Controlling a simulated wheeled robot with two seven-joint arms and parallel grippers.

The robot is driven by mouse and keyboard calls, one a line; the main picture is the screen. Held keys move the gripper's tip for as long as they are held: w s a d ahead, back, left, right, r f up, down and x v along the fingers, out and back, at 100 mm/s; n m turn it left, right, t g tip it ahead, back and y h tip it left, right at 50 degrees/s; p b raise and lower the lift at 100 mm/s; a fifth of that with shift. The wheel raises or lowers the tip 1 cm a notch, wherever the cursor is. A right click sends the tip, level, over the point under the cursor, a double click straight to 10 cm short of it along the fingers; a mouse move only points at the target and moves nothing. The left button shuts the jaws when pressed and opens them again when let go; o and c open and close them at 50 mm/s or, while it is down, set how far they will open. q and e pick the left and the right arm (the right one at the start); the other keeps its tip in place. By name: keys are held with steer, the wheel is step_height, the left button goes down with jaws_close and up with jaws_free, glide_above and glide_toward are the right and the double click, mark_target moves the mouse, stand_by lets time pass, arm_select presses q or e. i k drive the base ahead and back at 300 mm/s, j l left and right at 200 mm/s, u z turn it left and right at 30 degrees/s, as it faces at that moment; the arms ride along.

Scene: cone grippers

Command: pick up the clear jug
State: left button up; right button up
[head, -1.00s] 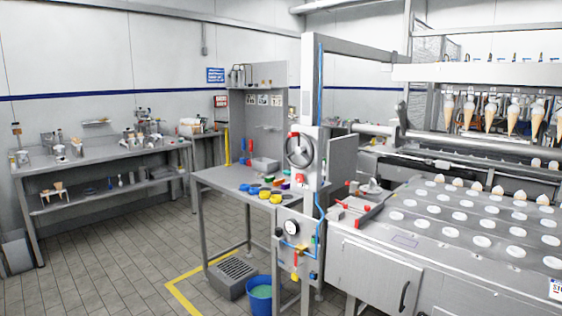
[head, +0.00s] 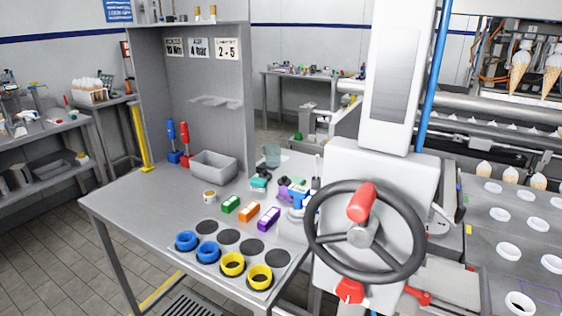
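A small see-through, bluish vessel (head: 272,154), which looks like the clear jug, stands toward the back of the grey worktable (head: 145,212), right of the upright panel. It is small in view, and I cannot make out a handle. A teal and dark item (head: 260,180) sits just in front of it. Neither of my grippers shows in the head view.
A large black handwheel (head: 365,238) on a white column blocks the table's right side. A grey bin (head: 213,166), green (head: 230,204), orange (head: 249,212) and purple (head: 269,219) blocks, and blue and yellow rings (head: 232,264) occupy the table. Its left front is clear.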

mark_target(273, 149)
steer(key=i+j, duration=0.15)
steer(key=i+j+u, duration=0.1)
steer(key=u, duration=0.2)
steer(key=i+j+u, duration=0.45)
steer(key=j, duration=0.3)
steer(key=i+j+u, duration=0.5)
steer(key=j, duration=0.2)
steer(key=i+j+u, duration=0.45)
steer(key=i+j, duration=0.15)
steer(key=i, duration=0.75)
steer(key=i+j+u, duration=0.1)
steer(key=i, duration=0.8)
steer(key=i+l+z, duration=0.15)
steer(key=i+z, duration=0.15)
steer(key=z, duration=0.15)
steer(key=i+z, duration=0.7)
steer(key=z, duration=0.2)
steer(key=i+j+z, duration=0.25)
steer(key=z, duration=0.2)
steer(key=i+l+z, duration=0.15)
steer(key=i+z, duration=0.15)
steer(key=z, duration=0.15)
steer(key=i+z, duration=0.7)
steer(key=z, duration=0.2)
steer(key=i+j+z, duration=0.25)
steer(key=z, duration=0.2)
steer(key=i+j+z, duration=0.3)
steer(key=z, duration=0.2)
steer(key=i+j+z, duration=0.2)
steer(key=j+z, duration=0.25)
